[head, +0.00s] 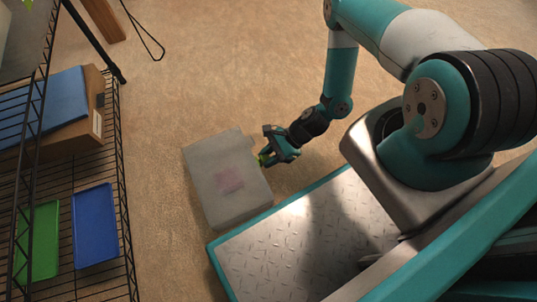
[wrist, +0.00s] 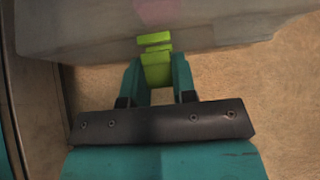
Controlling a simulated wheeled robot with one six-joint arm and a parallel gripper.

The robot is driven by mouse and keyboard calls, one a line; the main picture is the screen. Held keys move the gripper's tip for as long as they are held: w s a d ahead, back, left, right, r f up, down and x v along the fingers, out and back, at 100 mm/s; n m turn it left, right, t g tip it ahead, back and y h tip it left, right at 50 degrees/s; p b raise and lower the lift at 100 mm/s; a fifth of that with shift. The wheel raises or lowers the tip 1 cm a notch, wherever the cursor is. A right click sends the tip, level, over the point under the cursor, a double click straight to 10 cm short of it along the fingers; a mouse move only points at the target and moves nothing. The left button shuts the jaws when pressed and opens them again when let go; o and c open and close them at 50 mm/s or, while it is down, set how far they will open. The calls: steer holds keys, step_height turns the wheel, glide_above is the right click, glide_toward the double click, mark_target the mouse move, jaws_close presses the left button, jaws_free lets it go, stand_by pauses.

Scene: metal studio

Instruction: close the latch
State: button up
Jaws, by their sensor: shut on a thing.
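A grey, translucent lidded box (head: 214,157) stands on the floor, with a blurred pinkish patch showing through its top. It also fills the top of the wrist view (wrist: 90,30). A bright green latch (wrist: 156,72) is on the side of the box facing my gripper. My gripper (head: 268,156) is at that side of the box, and its two teal fingers are shut on the latch. In the head view only a little green shows by the fingertips. Whether the latch is fastened I cannot tell.
A black wire rack (head: 119,190) stands at the left, holding a green tray (head: 44,240), a blue tray (head: 95,225) and a cardboard box (head: 85,140) with a blue thing on it. My base's metal deck is close below the grey box. Bare floor (head: 200,90) lies beyond it.

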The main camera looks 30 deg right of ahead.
steer(key=o, duration=0.9)
steer(key=p+v, duration=0.7)
steer(key=v, duration=1)
steer(key=shift+d+r, duration=0.15)
